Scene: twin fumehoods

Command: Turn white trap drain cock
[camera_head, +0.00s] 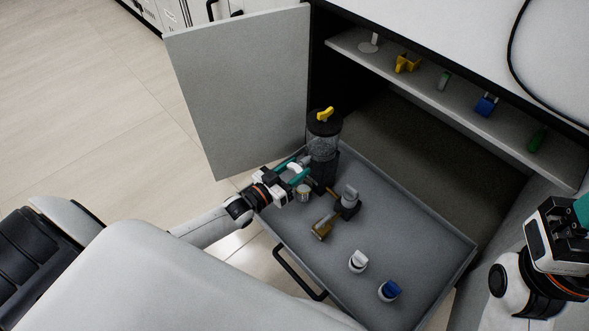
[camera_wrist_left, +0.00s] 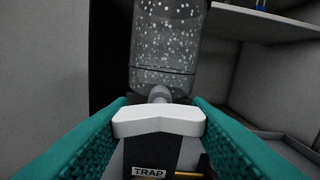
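The white trap drain cock (camera_wrist_left: 158,121) is a bar-shaped handle low on the front of the trap (camera_head: 323,150), a dark-topped clear vessel. In the left wrist view the handle lies crosswise above a TRAP label (camera_wrist_left: 149,172). My left gripper (camera_head: 300,164) is at the handle; its teal fingers, seen in the left wrist view (camera_wrist_left: 159,108), flank the bar and appear to touch both its ends. The handle also shows in the head view (camera_head: 294,169), partly hidden by the gripper. My right gripper (camera_head: 581,209) is cut off at the right edge, away from the trap.
The trap stands in a pulled-out grey drawer (camera_head: 425,232). A yellow valve (camera_head: 325,115) tops it. Other fittings, a white knob (camera_head: 358,261) and a blue knob (camera_head: 389,290) are nearby. An open cabinet door (camera_head: 245,90) stands behind left. A shelf (camera_head: 520,155) holds coloured valves.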

